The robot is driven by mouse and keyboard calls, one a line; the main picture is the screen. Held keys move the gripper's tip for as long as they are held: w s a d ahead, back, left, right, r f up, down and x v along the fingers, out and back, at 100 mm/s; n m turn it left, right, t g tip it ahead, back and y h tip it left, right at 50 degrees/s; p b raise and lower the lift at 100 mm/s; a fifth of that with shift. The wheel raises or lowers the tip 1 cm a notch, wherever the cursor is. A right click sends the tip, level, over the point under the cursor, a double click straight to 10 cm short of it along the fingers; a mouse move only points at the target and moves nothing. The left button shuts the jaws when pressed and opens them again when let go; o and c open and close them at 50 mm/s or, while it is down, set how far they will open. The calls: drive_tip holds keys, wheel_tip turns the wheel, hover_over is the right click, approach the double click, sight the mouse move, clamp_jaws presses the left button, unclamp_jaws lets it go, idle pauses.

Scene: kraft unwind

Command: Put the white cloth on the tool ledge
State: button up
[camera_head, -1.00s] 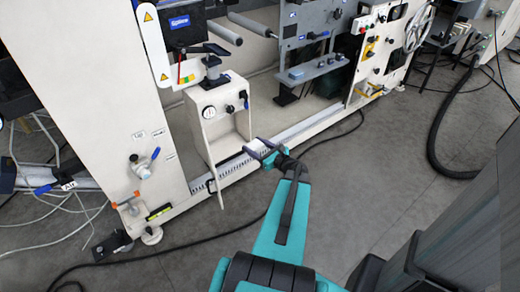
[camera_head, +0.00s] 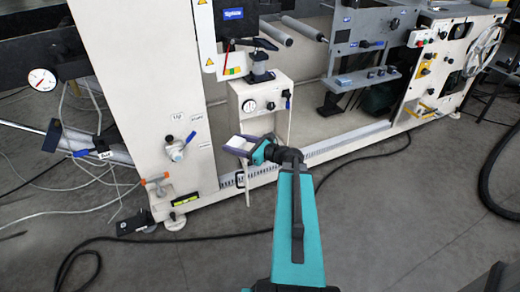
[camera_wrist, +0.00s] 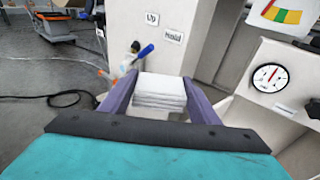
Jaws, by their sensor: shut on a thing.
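The white cloth (camera_wrist: 160,92) is a folded, layered stack between the purple fingers of my gripper (camera_wrist: 160,100) in the wrist view. My gripper is shut on it. In the head view the cloth (camera_head: 238,142) shows as a small pale patch at my gripper (camera_head: 243,147), which is in front of the lower part of the white gauge box. A grey ledge (camera_head: 345,86) with small blocks on it juts from the machine, to the right of and higher in the picture than my gripper. I cannot tell for sure that it is the tool ledge.
The white gauge box (camera_head: 260,90) has a dial and stands close behind my gripper. A valve with a blue handle (camera_head: 178,150) is on the machine's left panel. A black cable (camera_head: 350,162) runs along the grey floor.

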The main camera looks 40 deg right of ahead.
drive_tip(key=w+a+r+n+g+y+b, duration=0.1)
drive_tip(key=a+n+g+y+b, duration=0.1)
drive_tip(key=a, duration=0.9)
drive_tip(key=w+a+r+n+g+y+b, duration=0.1)
drive_tip(key=a+b, duration=0.4)
drive_tip(key=a, duration=0.7)
drive_tip(key=w+a+r+n+g+y+b, duration=0.1)
drive_tip(key=w+a+n+g+y+b, duration=0.2)
drive_tip(key=a, duration=0.8)
drive_tip(key=n+y, duration=0.1)
drive_tip(key=y, duration=0.1)
drive_tip(key=shift+a+r+n+y+b, duration=0.15)
drive_tip(key=shift+a+n+y+b, duration=0.15)
drive_tip(key=shift+a+b, duration=0.1)
